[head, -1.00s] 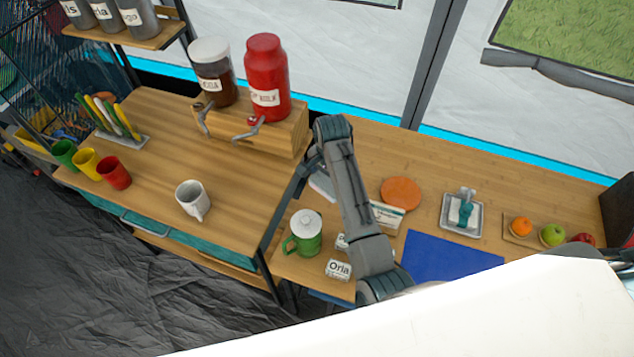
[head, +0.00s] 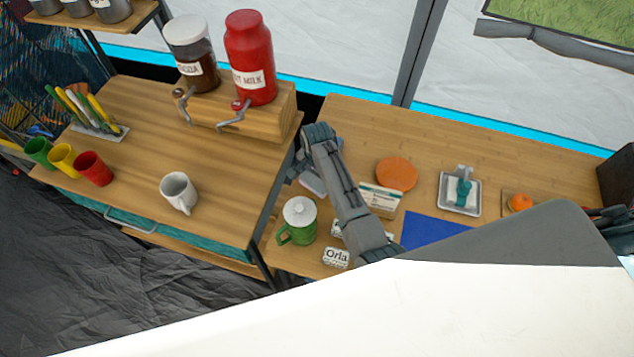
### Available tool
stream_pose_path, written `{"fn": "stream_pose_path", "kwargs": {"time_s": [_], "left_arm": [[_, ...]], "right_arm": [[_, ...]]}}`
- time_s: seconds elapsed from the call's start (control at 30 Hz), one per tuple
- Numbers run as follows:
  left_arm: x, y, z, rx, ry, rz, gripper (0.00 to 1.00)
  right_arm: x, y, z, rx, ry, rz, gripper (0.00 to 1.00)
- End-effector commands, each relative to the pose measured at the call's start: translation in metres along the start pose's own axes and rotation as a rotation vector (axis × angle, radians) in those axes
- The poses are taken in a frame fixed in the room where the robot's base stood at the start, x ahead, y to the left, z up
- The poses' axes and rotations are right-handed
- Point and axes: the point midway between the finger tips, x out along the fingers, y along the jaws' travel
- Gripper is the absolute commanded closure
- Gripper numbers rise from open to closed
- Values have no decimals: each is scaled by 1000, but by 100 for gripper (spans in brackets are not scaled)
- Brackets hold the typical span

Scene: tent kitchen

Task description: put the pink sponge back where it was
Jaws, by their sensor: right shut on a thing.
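My right arm reaches over the right-hand table in the head view and bends down at its far end. My right gripper (head: 298,170) is at the gap between the two tables, mostly hidden behind its own arm. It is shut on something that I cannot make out. No pink sponge shows clearly anywhere. A pale flat thing (head: 312,184) lies beside the gripper, partly covered by the arm; I cannot tell what it is. My left gripper is not in view.
A green lidded mug (head: 298,221) and a small box marked Orla (head: 336,257) stand near the arm. A labelled box (head: 381,198), orange disc (head: 397,173), blue mat (head: 432,230) and metal tray (head: 444,208) lie right. A white mug (head: 178,191) stands left, with free wood around it.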

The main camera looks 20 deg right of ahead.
Motion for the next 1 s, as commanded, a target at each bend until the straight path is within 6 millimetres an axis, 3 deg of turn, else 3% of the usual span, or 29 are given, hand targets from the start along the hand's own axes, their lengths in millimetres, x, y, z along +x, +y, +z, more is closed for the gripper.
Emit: {"fn": "stream_pose_path", "kwargs": {"time_s": [0.23, 0.67, 0.7, 0.73, 1.0], "left_arm": [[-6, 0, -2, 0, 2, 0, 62], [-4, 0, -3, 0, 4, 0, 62], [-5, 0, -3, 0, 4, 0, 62], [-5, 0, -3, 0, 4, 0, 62], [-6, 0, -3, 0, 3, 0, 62]], "right_arm": [[31, 1, 0, 1, 0, 3, 33], [39, 1, 0, 0, 0, 1, 33], [38, 1, 0, 1, 0, 1, 9], [38, 1, 0, 1, 0, 1, 3], [37, 1, 0, 1, 0, 0, 0]]}}
